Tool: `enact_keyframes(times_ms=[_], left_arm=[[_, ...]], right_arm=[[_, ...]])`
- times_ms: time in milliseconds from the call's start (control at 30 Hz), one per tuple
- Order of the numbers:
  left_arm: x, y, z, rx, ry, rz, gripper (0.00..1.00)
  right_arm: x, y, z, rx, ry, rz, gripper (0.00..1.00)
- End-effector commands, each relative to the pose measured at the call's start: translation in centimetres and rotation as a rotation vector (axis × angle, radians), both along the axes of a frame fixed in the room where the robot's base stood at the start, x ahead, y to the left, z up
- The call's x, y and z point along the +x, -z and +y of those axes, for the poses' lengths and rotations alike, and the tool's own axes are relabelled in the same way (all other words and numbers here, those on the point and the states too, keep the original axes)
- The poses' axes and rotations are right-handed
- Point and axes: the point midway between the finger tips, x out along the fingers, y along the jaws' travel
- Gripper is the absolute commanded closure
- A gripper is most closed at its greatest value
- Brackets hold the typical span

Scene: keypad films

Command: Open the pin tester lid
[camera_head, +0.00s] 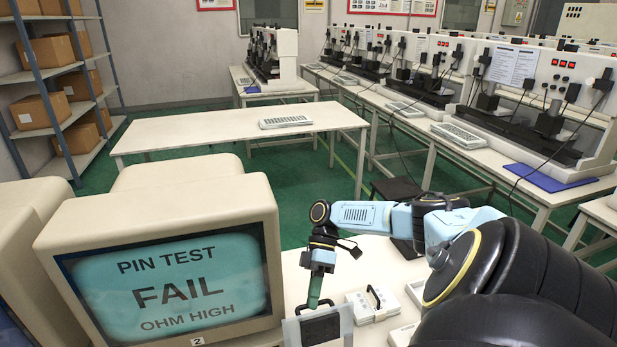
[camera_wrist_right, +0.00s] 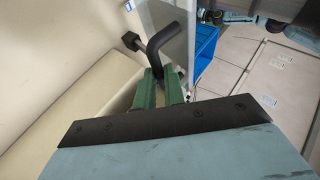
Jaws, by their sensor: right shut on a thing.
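My right gripper (camera_head: 314,297) reaches down to the bench just right of the monitor. Its green fingers also show in the right wrist view (camera_wrist_right: 160,92), shut on a bent black handle (camera_wrist_right: 166,42). The handle is beside a pale grey panel, which appears to be the pin tester lid (camera_wrist_right: 178,18). In the head view a grey-framed panel with a dark middle (camera_head: 320,326) stands just below the fingers. The lower part of the tester is cut off by the frame, and I cannot tell how far the lid is open. My left gripper is not in view.
A monitor (camera_head: 170,265) reading PIN TEST FAIL, OHM HIGH stands close on the left. A white block with a black handle (camera_head: 374,303) sits right of the gripper. A blue crate (camera_wrist_right: 204,50) shows in the wrist view. The table behind (camera_head: 200,135) is mostly clear.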

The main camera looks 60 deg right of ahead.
Motion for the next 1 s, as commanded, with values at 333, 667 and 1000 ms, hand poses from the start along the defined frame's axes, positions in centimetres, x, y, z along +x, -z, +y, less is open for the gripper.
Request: enact_keyframes(times_ms=[333,667,1000], left_arm=[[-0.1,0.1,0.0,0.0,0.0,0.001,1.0],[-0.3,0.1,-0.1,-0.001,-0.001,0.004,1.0],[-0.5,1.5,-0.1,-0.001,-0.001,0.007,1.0]], right_arm=[[-0.5,1.0,0.2,-0.01,-0.006,0.013,0.76],[-0.3,0.5,0.1,-0.007,-0.004,0.009,0.68],[1.1,-2.4,-3.2,-0.011,-0.001,0.003,0.68]])
